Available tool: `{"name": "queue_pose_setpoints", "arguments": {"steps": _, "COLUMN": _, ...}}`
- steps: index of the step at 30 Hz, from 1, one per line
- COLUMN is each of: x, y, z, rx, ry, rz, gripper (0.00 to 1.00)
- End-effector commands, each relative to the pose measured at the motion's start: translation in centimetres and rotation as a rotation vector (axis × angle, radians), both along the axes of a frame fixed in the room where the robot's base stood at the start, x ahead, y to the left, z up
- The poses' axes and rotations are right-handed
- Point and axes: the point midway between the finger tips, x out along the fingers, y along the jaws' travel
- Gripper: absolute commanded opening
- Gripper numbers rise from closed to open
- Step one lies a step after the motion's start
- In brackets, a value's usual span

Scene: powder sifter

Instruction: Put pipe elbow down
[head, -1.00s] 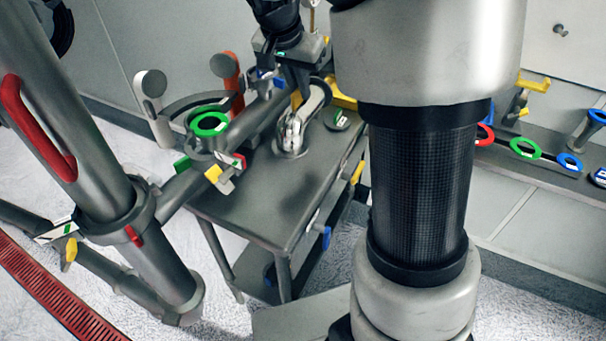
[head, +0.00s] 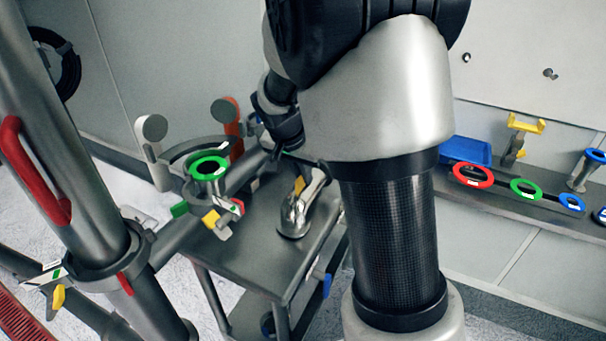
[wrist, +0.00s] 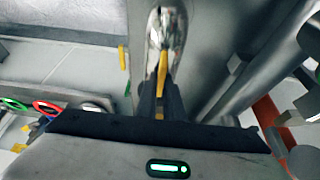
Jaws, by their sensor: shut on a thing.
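The pipe elbow (head: 298,212) is a shiny metal bend with a flange at its lower end. In the head view it is over the dark grey cart top (head: 240,255), its flange end down. Whether the flange touches the cart top or is just above it, I cannot tell. In the wrist view the elbow (wrist: 168,28) shows at the top middle, beyond the fingers. My gripper (wrist: 160,88) is shut on the elbow, with a yellow strip at the grip. In the head view my arm largely hides the gripper.
A green-ringed pipe fitting (head: 208,168) with yellow and red clamps stands left of the cart top. A thick metal pipe (head: 75,200) with a red handle fills the left side. A shelf at right holds a blue tray (head: 466,150) and coloured rings. The cart's front is clear.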

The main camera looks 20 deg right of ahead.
Motion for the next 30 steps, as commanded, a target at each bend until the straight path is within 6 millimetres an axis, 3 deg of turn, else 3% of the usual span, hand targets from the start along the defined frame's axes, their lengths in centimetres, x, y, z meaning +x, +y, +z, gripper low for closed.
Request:
{"name": "queue_pose_setpoints", "arguments": {"steps": 9, "x": 0.1, "y": 0.0, "z": -0.2, "rx": 0.0, "ry": -0.004, "rz": 0.0, "gripper": 0.0}}
{"name": "queue_pose_setpoints", "arguments": {"steps": 10, "x": 0.1, "y": 0.0, "z": -0.1, "rx": 0.0, "ry": -0.001, "rz": 0.0, "gripper": 0.13}}
{"name": "queue_pose_setpoints", "arguments": {"steps": 13, "x": 0.0, "y": 0.0, "z": -0.1, "rx": 0.0, "ry": -0.001, "rz": 0.0, "gripper": 0.26}}
{"name": "queue_pose_setpoints", "arguments": {"steps": 23, "x": 0.1, "y": 0.0, "z": 0.3, "rx": 0.0, "ry": -0.001, "rz": 0.0, "gripper": 0.26}}
{"name": "queue_pose_setpoints", "arguments": {"steps": 26, "x": -0.1, "y": 0.3, "z": 1.1, "rx": 0.001, "ry": -0.005, "rz": 0.002, "gripper": 0.26}}
{"name": "queue_pose_setpoints", "arguments": {"steps": 30, "x": -0.9, "y": 1.1, "z": 3.7, "rx": 0.001, "ry": -0.007, "rz": 0.001, "gripper": 0.26}}
